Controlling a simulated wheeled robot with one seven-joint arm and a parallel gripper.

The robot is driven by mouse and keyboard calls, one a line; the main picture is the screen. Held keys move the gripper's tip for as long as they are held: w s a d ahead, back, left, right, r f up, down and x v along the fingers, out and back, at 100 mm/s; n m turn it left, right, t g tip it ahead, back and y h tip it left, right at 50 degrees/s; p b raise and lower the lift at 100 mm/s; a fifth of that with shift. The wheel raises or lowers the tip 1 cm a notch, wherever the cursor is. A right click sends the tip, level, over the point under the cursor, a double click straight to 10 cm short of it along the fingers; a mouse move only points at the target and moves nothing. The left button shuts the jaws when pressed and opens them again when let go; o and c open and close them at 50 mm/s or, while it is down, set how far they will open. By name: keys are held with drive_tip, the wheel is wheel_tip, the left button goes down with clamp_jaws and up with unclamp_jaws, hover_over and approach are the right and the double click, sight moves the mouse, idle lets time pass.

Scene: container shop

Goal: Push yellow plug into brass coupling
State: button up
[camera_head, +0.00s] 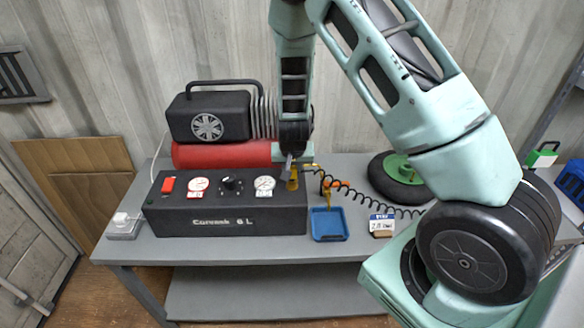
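My gripper (289,168) points down over the right end of the black compressor control box (225,226), labelled "Cornwak 6 L" as far as I can read. A small yellow-brass piece (293,181) shows right at the fingertips, at the box's right end. I cannot tell whether it is the plug, the brass coupling or both together, nor whether my fingers hold it. A black coiled hose (375,204) runs from near there to the right across the bench. A yellow-orange piece (327,193) stands behind the blue tray. The finger gap is too small to see.
A blue tray (328,236) and a labelled block (382,224) sit on the grey bench (240,248). Behind are a red tank (220,154), a black motor housing (207,117) and a green-hubbed wheel (398,168). A small white box (124,224) is at the left.

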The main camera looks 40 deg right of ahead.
drive_tip(key=shift+f+b, duration=0.55)
drive_tip(key=shift+f, duration=0.1)
drive_tip(key=o, duration=1)
drive_tip(key=shift+r, duration=0.1)
drive_tip(key=p+v, duration=0.1)
drive_tip(key=v, duration=1.6)
drive_tip(key=shift+r, duration=0.25)
